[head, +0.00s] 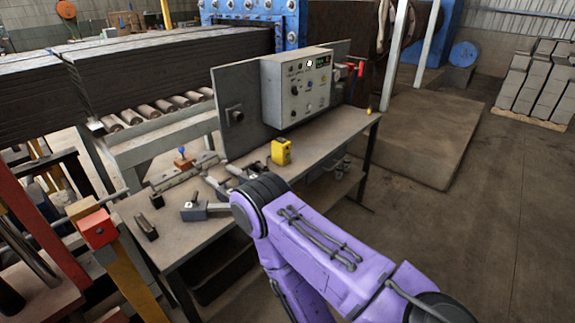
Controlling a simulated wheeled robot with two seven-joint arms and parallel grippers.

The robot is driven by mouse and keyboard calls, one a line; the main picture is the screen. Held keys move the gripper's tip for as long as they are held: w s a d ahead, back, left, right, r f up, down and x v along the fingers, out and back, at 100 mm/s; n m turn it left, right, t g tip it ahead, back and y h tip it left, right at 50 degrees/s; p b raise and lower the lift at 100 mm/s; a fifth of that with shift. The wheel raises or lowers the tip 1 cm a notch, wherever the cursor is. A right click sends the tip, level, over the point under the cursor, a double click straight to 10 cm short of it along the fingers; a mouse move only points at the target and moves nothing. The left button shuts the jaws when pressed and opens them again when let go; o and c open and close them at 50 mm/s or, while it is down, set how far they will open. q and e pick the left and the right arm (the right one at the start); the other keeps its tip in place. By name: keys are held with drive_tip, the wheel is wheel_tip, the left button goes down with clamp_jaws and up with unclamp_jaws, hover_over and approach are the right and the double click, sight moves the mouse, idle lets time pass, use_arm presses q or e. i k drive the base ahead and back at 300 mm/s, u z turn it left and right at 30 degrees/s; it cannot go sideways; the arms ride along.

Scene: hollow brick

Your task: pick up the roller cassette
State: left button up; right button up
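A workbench (325,137) stands in the middle of the head view. I cannot tell for sure which item on it is the roller cassette. A long grey metal piece (172,181) lies on the left half, with a brown block and blue knob (181,158) beside it. A dark channel-shaped piece (146,228) lies near the left end. My purple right arm reaches in from the lower right over the bench's front edge. My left gripper is out of view.
A grey block with a bar (193,211) lies left of my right wrist. A yellow device (281,151) stands behind it. A control box (297,86) and upright panel line the bench's back. A roller conveyor (165,106) runs behind left.

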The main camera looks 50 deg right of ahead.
sight(224, 189)
drive_tip(key=z, duration=0.9)
